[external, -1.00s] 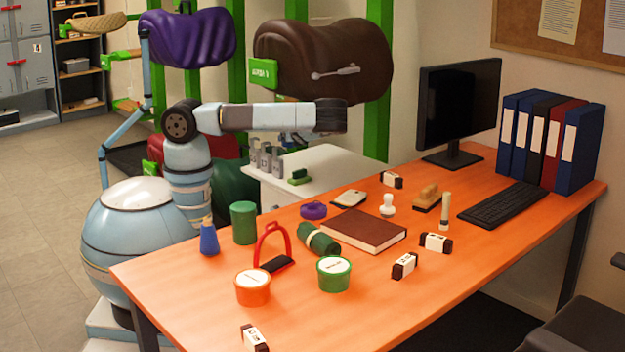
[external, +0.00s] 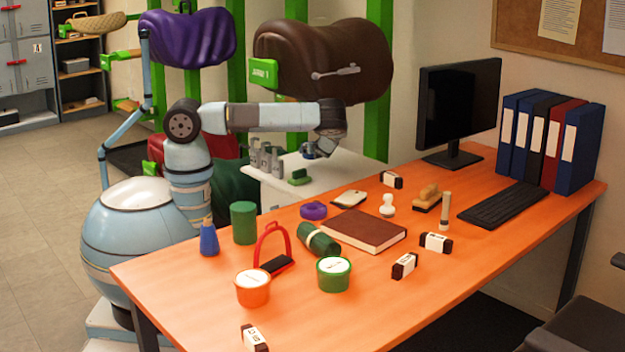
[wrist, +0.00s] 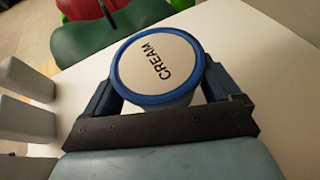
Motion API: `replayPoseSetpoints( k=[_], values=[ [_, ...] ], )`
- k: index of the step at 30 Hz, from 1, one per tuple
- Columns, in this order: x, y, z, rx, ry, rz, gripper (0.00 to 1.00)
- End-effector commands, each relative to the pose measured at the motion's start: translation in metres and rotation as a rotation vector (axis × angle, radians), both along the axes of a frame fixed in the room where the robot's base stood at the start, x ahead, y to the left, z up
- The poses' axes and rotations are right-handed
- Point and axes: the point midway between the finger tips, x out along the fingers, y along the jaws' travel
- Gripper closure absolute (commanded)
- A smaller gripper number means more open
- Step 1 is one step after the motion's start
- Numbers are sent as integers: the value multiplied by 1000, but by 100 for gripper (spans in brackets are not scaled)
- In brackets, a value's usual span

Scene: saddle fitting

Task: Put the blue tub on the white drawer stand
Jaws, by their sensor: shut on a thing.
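The blue tub (wrist: 158,62) has a blue rim and a white lid marked CREAM. In the wrist view it sits between the two fingers of my gripper (wrist: 165,90), which is shut on it. In the external view my gripper (external: 318,149) is over the top of the white drawer stand (external: 350,172), behind the orange desk. The stand's pale top (wrist: 255,50) lies below the tub in the wrist view. I cannot tell whether the tub touches it. The tub's lower part is hidden by my gripper.
Several grey bottles (external: 265,160) stand on the stand's left part, close to my gripper's left side in the wrist view (wrist: 25,118). A green block (external: 299,177) lies near the front edge. The stand's right part looks clear. A brown saddle (external: 325,60) hangs above.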

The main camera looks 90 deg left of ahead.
Motion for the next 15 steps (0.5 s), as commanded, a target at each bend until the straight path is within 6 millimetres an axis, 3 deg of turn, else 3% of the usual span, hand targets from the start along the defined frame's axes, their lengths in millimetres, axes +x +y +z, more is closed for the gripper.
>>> replayPoseSetpoints(
  k=[5, 12, 15],
  values=[
    [3, 5, -7, 0, 0, 1, 51],
    [5, 6, -35, 1, 1, 0, 51],
    [5, 6, -39, 1, 0, 0, 51]
  ],
)
